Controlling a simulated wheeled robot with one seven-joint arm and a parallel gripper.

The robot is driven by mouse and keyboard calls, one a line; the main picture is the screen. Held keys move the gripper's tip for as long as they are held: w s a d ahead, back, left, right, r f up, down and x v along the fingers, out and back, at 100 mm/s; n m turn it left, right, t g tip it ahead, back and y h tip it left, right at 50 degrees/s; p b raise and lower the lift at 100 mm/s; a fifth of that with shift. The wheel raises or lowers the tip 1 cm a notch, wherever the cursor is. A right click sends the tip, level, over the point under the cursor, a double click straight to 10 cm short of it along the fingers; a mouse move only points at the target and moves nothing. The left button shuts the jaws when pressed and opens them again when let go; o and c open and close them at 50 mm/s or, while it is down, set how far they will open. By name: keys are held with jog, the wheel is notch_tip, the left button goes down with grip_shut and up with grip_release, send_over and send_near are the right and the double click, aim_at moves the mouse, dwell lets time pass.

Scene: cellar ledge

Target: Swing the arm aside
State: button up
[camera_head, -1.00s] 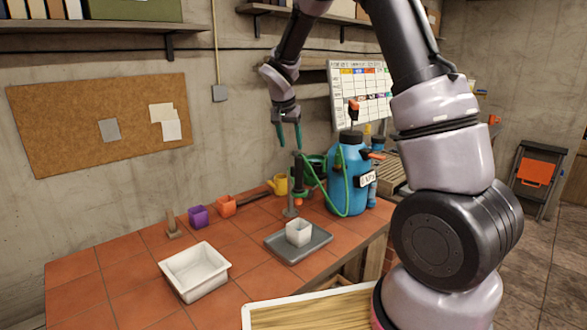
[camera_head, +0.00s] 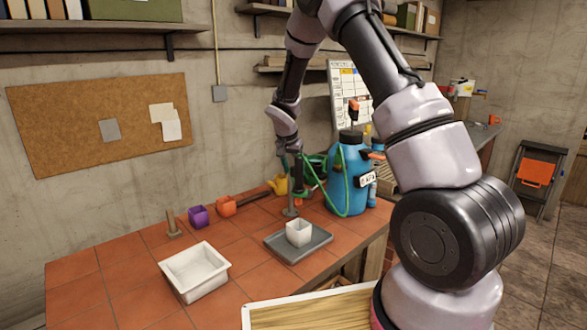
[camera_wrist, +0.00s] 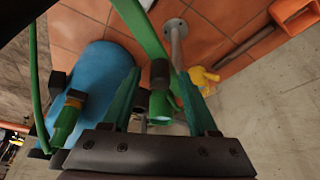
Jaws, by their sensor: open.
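My gripper (camera_head: 292,168) is open and hangs fingers down above the back of the tiled ledge (camera_head: 125,271), just left of a blue tank (camera_head: 348,188) with a green hose. In the wrist view its two green fingers stand apart (camera_wrist: 160,78), with a dark, green-tipped part of something between them in the picture. I cannot tell whether that part is touched. The blue tank also shows left of the fingers in the wrist view (camera_wrist: 95,80). My arm arches over the right side of the head view and hides part of the whiteboard.
A white cup (camera_head: 299,233) stands on a grey tray (camera_head: 285,252). A white tub (camera_head: 183,286) is at front left. Purple (camera_head: 199,216) and orange (camera_head: 226,206) cups and a yellow can (camera_head: 277,185) stand along the back. A shelf (camera_head: 90,27) overhangs; tiles at left are clear.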

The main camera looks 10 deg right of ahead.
grip_shut()
dwell(1.4)
